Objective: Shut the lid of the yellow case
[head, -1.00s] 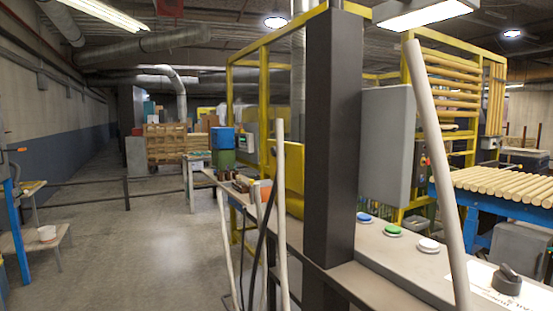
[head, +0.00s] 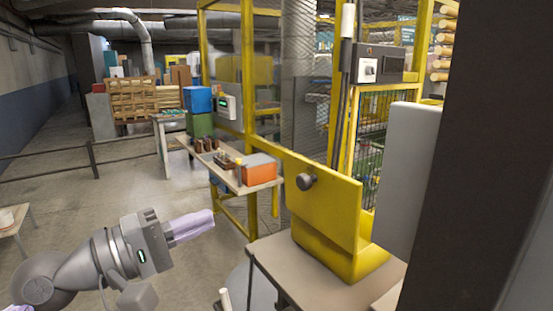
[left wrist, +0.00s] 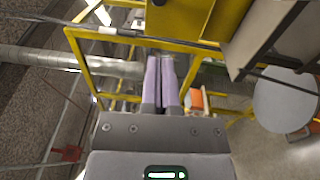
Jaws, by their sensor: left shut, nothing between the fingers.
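The yellow case (head: 340,258) stands on a small brown table in the head view. Its lid (head: 325,208) stands raised as an upright yellow panel with a dark round knob (head: 307,181) on its face. My left gripper (head: 210,217) is shut and empty, its lilac fingers pointing right toward the case, with a clear gap to it. In the left wrist view the shut fingers (left wrist: 161,62) lie side by side, and a yellow panel (left wrist: 182,18) with a dark knob shows at the top. The inside of the case is hidden. My right gripper is not in view.
The brown table (head: 290,277) has some bare top left of the case. A dark post (head: 480,160) and a grey box (head: 407,165) stand close at right. A bench (head: 228,177) with an orange box (head: 259,169) is behind. Floor at left is open.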

